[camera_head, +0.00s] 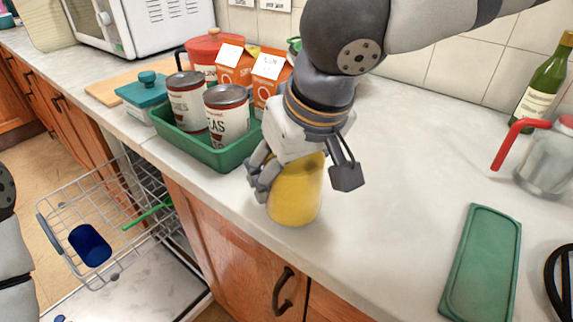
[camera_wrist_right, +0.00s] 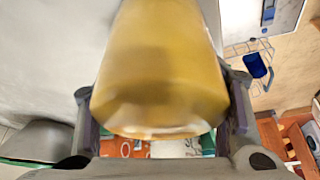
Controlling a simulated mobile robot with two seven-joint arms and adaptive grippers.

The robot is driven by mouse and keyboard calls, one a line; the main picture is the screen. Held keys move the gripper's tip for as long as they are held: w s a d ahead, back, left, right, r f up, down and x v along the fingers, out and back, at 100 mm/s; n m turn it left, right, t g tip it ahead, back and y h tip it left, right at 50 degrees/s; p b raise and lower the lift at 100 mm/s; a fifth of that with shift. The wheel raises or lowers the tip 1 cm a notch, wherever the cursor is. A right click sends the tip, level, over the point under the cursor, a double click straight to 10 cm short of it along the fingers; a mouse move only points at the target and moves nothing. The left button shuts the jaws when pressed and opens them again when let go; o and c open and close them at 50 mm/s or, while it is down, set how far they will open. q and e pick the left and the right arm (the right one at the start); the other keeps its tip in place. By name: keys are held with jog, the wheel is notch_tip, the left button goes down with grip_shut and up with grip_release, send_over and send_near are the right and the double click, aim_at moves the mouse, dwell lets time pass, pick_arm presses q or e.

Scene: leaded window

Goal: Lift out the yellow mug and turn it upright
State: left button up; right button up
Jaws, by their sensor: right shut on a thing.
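The yellow mug (camera_head: 295,203) is at the front part of the counter, beside the green tray. My right gripper (camera_head: 304,182) comes down from above, with a finger on each side of the mug, and is shut on it. I cannot tell whether the mug touches the counter. In the right wrist view the mug (camera_wrist_right: 160,70) fills the middle between the fingers, with a pale rim at its near end. I cannot tell which end is its opening, and no handle shows. My left gripper is out of view.
The open dishwasher rack (camera_head: 62,243) holds a blue cup (camera_head: 90,246). A green tray (camera_head: 222,157) with cans and cartons stands left of the mug. A green board (camera_head: 484,262), a glass jar (camera_head: 549,160) and a bottle (camera_head: 541,88) are at right. The counter between is clear.

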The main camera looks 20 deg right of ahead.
jog(key=shift+f, duration=0.45)
jog(key=o, duration=1.5)
